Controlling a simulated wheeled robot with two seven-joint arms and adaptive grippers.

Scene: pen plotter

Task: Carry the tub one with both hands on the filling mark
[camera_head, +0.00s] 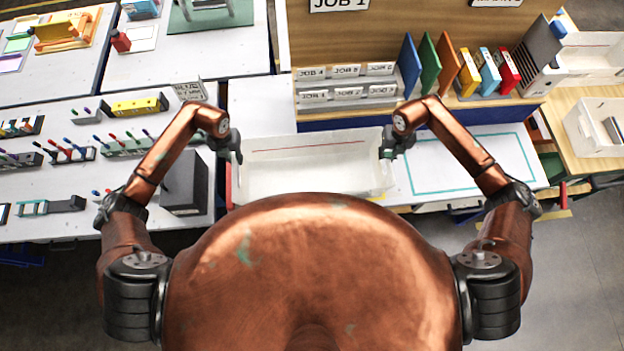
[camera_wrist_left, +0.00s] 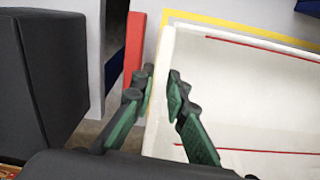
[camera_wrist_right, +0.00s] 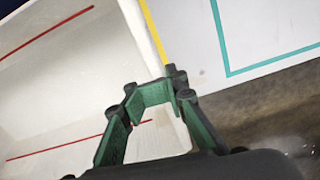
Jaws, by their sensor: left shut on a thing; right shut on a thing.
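A white open tub (camera_head: 310,172) with red lines on its inner walls is in the middle of the head view, between my two grippers. My left gripper (camera_head: 237,156) is shut on its left wall; the left wrist view shows the fingers (camera_wrist_left: 161,75) on either side of that wall. My right gripper (camera_head: 387,154) is shut on the right wall, with its fingers (camera_wrist_right: 154,85) astride the rim. A teal rectangle outline (camera_head: 412,192) lies on the white surface right of the tub. A yellow line (camera_wrist_left: 235,27) runs beside the tub. My body hides the tub's near side.
A dark grey block (camera_head: 185,183) stands left of the tub, with a red strip (camera_wrist_left: 135,50) between. Labelled boxes (camera_head: 345,90) and coloured boards (camera_head: 429,68) stand behind. The area inside the teal outline looks clear. Another white bin (camera_head: 590,125) is at far right.

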